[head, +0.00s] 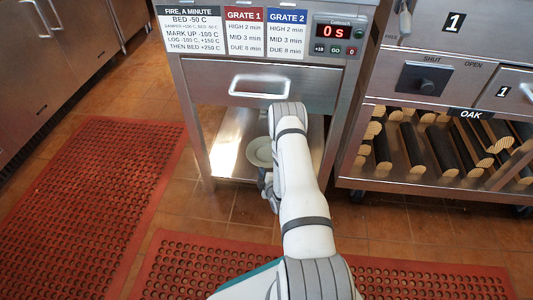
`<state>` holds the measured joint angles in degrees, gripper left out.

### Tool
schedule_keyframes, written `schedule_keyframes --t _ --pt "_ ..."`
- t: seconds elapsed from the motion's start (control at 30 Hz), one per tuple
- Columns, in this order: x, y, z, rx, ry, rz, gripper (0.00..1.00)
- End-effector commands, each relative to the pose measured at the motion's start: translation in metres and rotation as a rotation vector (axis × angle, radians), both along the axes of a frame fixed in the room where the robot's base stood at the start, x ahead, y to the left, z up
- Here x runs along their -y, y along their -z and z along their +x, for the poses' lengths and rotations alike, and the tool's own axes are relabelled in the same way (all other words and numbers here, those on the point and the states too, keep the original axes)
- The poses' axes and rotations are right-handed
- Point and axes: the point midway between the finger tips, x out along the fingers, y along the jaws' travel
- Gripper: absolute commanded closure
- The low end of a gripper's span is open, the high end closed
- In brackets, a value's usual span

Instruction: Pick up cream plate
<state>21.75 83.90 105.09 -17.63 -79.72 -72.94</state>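A cream plate (257,152) stands or lies on the steel lower shelf of the cabinet, under its drawer. My arm hides its right part, so I cannot tell how it rests. My gripper (268,188) is small and dark in this view, at the shelf's front edge just below the plate in the picture. My own arm partly covers it. I cannot tell whether its fingers are open or shut, or whether they touch the plate.
The steel drawer with a handle (259,86) is closed above the shelf (229,150). A rack of oak logs (440,145) stands to the right. Red perforated mats (100,200) cover parts of the tiled floor. A steel cabinet (50,60) is at the left.

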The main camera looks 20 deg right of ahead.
Motion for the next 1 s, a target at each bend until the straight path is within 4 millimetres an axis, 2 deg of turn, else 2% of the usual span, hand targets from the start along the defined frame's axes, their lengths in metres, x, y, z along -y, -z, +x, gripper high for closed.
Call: schedule_keyframes --t 0.3,0.43,0.7,0.9,1.0 --pt "0.015 0.015 0.037 0.003 0.018 -0.001 0.84" --pt "0.018 0.017 0.048 0.001 0.022 0.000 0.84" --pt "0.020 0.016 0.050 0.000 0.025 0.001 0.85" --pt "0.020 0.016 0.049 0.000 0.026 0.001 1.00" --pt "0.020 0.016 0.049 0.000 0.026 0.001 1.00"
